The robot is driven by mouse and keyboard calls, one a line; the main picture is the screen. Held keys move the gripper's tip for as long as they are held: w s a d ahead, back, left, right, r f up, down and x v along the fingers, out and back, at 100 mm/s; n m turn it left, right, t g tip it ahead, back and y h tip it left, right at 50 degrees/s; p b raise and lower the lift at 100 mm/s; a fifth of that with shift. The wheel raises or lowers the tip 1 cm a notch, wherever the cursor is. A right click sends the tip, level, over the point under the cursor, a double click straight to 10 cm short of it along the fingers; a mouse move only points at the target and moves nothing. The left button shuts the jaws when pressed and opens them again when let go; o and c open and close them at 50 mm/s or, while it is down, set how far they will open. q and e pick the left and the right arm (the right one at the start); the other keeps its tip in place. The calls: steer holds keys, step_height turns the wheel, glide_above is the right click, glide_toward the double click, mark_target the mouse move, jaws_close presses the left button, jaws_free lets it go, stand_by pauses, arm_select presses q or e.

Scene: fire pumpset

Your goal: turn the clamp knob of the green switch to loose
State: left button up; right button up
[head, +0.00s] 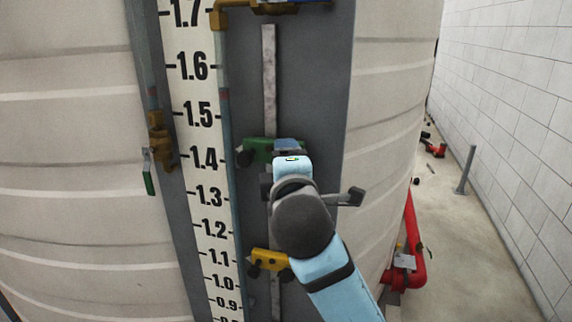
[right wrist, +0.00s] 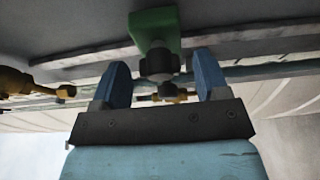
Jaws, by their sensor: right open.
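The green switch (head: 257,148) is clamped on the vertical metal rail near the 1.4 mark in the head view, partly hidden by my right arm. A black knob (head: 243,158) shows at its left end. In the right wrist view, the green switch (right wrist: 154,28) is at the top centre, with a dark clamp knob (right wrist: 158,64) below it. My right gripper (right wrist: 165,72) is open, its two blue fingers on either side of that knob with gaps visible. In the head view, the right gripper (head: 289,147) is at the green switch, its fingers mostly hidden. My left gripper is out of view.
A yellow switch (head: 269,260) sits lower on the rail (head: 269,80); a blue switch (head: 290,5) is at the top. A numbered level scale (head: 200,130) and a valve with a green handle (head: 149,175) stand left. Red piping (head: 415,240) lies right beside free floor.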

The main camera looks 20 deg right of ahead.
steer(key=v, duration=1.3)
steer(key=shift+d, duration=0.1)
steer(key=shift+f, duration=0.1)
